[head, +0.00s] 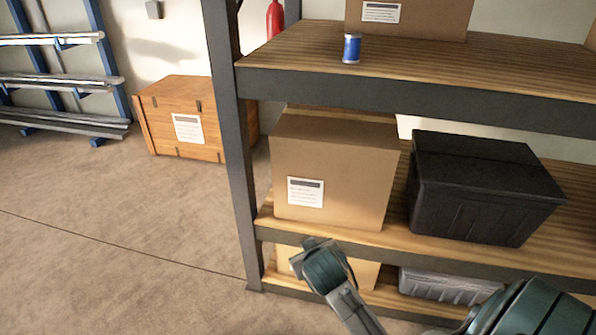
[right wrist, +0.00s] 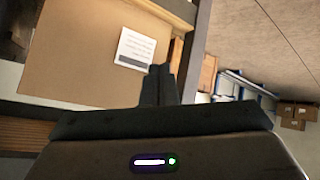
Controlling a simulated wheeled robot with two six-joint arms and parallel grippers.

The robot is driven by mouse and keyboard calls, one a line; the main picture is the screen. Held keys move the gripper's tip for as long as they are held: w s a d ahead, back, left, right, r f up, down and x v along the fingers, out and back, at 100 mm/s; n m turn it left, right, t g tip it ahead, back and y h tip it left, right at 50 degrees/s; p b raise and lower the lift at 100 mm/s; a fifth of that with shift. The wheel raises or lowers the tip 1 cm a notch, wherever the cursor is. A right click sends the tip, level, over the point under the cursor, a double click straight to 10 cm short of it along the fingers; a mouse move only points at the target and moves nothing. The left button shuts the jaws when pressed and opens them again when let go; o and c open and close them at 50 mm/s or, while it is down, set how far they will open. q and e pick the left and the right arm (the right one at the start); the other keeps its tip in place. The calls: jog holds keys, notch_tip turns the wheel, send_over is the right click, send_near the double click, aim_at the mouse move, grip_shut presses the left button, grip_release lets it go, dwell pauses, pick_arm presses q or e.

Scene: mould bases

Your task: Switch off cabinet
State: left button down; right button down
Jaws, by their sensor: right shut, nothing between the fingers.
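No cabinet with a recognisable switch shows in either view. My right gripper (right wrist: 160,70) shows in the right wrist view with its two dark fingers together and nothing between them. It points toward the shelving, near a labelled cardboard box (right wrist: 85,50); whether it touches anything cannot be told. In the head view my right arm comes in from the lower right, in front of the lower shelves; its fingers cannot be made out there. My left gripper is not in view.
A shelving unit (head: 228,130) holds a cardboard box (head: 335,165), a black bin (head: 485,185) and a blue can (head: 351,48). A wooden crate (head: 180,115), a blue rack with metal bars (head: 60,80) and a small grey wall box (head: 153,9) stand beyond. The floor (head: 100,240) at left is clear.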

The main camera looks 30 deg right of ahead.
jog(key=s+a+f+n+g+y, duration=0.1)
jog(key=s+a+f+g+y, duration=0.15)
jog(key=s+f, duration=0.5)
jog(key=s+a+f+n+g+y, duration=0.1)
jog(key=s+a+f+g, duration=0.3)
jog(key=s, duration=0.7)
jog(key=s+d+f, duration=0.1)
jog(key=s+f, duration=0.1)
jog(key=f, duration=1.2)
jog(key=s+d+f, duration=0.1)
jog(key=s+f, duration=0.2)
jog(key=f, duration=1.1)
jog(key=s+d+f+g, duration=0.1)
jog(key=s+f, duration=1.5)
jog(key=shift+s+d+f, duration=0.2)
jog(key=shift+s+f, duration=0.05)
jog(key=shift+s, duration=0.15)
